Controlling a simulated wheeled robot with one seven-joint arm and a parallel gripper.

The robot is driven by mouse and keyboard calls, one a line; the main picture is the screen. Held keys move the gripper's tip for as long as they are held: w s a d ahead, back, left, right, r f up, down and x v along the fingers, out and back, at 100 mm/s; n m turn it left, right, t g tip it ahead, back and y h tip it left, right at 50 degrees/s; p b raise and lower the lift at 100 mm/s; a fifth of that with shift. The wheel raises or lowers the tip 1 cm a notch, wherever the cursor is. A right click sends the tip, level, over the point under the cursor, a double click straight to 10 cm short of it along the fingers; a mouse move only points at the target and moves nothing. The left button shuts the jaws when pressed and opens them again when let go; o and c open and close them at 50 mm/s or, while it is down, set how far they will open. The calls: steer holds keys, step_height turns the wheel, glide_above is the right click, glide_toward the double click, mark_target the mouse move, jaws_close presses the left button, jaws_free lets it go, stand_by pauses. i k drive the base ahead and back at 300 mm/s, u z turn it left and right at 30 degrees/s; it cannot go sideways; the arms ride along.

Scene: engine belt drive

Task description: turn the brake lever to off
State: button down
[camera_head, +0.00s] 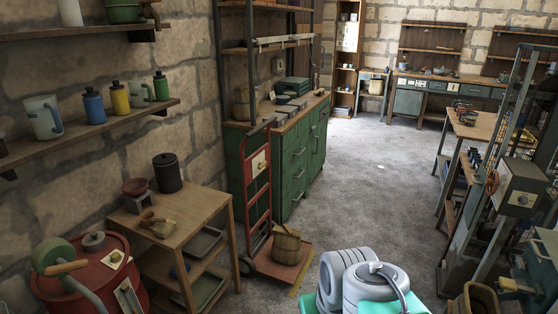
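No part in view is plainly marked as the brake lever, and I cannot tell which one it is. A wooden handle (516,286) sticks out from a green box (538,262) at the lower right edge. Another wooden handle (66,267) is on top of a red drum (85,284) at the lower left, beside a green wheel (53,252). I cannot read an on or off setting on either. The grey and teal links of my arm show folded at the bottom centre. My gripper is not in view.
A metal frame at the right carries a grey control box (522,187) and a small handwheel (492,181). The grey floor (375,180) between is clear.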

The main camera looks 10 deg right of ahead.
mark_target(260, 165)
steer(key=i, duration=0.4)
steer(key=z, duration=0.95)
steer(key=i, duration=3.2)
steer(key=u, duration=3.3)
